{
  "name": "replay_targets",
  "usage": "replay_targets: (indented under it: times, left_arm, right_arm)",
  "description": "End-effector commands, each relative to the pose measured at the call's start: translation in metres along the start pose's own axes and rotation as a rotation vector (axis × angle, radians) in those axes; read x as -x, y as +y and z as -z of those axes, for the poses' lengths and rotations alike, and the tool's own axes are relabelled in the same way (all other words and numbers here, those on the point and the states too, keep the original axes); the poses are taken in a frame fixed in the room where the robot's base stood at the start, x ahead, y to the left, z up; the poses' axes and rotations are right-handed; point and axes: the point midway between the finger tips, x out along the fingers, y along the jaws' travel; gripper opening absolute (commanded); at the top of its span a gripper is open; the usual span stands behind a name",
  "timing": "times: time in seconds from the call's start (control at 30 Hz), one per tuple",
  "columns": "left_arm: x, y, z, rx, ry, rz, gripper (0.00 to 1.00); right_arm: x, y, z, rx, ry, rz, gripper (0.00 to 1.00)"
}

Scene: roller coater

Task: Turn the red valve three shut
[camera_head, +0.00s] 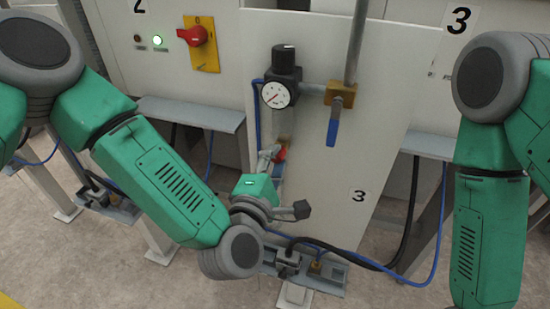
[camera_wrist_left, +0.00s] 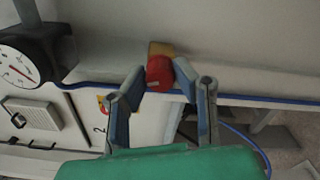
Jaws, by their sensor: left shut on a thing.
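The red valve (camera_head: 281,154) is a small red handle low on the white panel marked 3, below the round gauge. In the left wrist view the red valve (camera_wrist_left: 159,73) sits between the fingertips, with a brass fitting (camera_wrist_left: 160,49) behind it. My left gripper (camera_head: 270,157) reaches up to the valve from below, and its fingers are shut on it. In the left wrist view the fingers of the left gripper (camera_wrist_left: 160,80) stand on both sides of the red part. The gripper partly hides the valve in the head view. My right gripper is out of the picture; only its arm shows.
A pressure gauge (camera_head: 276,95) with a black knob (camera_head: 285,59) stands above the valve. A blue lever (camera_head: 332,130) hangs from a brass valve to its right. A red switch (camera_head: 195,36) is on a yellow plate at left. Hoses run below.

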Motion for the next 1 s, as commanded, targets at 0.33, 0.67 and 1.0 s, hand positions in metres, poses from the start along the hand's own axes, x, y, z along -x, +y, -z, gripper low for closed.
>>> replay_targets:
  times: [0.33, 0.67, 1.0]
  left_arm:
    - [-0.0012, 0.0, 0.0001, -0.236, 0.0, -0.002, 0.0]
    - [-0.0009, -0.0012, 0.0008, -0.332, 0.001, 0.001, 0.0]
    - [-0.0006, -0.002, 0.001, -0.343, 0.001, 0.003, 0.0]
  right_arm:
    - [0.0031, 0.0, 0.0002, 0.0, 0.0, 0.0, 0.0]
    - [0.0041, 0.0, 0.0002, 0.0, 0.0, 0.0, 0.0]
    - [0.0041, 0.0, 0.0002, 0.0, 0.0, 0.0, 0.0]
